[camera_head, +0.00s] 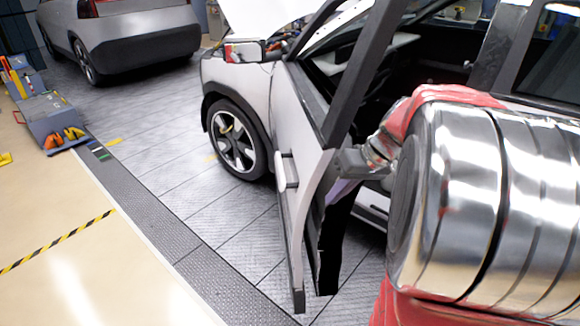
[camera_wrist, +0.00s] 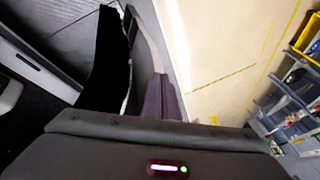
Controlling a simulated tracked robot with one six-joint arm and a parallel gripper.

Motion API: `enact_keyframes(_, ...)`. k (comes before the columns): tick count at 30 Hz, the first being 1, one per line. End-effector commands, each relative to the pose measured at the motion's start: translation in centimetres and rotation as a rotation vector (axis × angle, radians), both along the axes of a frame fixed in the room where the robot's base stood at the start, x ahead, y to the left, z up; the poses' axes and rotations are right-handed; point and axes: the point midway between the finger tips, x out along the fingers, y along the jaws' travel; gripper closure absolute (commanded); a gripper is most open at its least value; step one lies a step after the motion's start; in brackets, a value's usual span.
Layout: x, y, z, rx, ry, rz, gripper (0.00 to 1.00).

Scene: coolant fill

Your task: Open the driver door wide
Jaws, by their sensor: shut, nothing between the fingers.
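The white car's driver door (camera_head: 292,168) stands partly open in the head view, swung out from the body, with a gap behind its rear edge. Its outer handle (camera_head: 288,170) faces left. My gripper (camera_head: 342,190) is shut and empty at the inner side of the door, close to the rear edge below the window frame. In the wrist view the shut fingers (camera_wrist: 162,95) point along the door's edge (camera_wrist: 146,45), with the dark inner side (camera_wrist: 105,65) to their left. I cannot tell whether the fingers touch the door.
The hood (camera_head: 262,15) is raised. A second car (camera_head: 125,35) stands at the back left. Tool bins (camera_head: 50,115) sit on the floor at left and also show in the wrist view (camera_wrist: 290,120). The floor outside the door (camera_head: 200,205) is clear. My arm hides much of the right side.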

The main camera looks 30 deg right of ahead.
Motion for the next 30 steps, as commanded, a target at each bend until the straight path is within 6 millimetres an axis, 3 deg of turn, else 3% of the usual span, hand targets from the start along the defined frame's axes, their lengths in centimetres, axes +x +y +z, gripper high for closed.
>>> enact_keyframes(1,0.0,-2.0,-0.6,0.020,-0.010,-0.017,1.00)
enact_keyframes(9,-0.9,-11.2,-3.1,0.085,-0.111,-0.066,1.00)
enact_keyframes(15,-2.1,-15.7,-4.5,0.102,-0.174,-0.090,1.00)
enact_keyframes(19,-2.3,-16.5,-4.6,0.103,-0.189,-0.094,1.00)
enact_keyframes(30,-2.2,-16.4,-4.8,0.104,-0.189,-0.093,1.00)
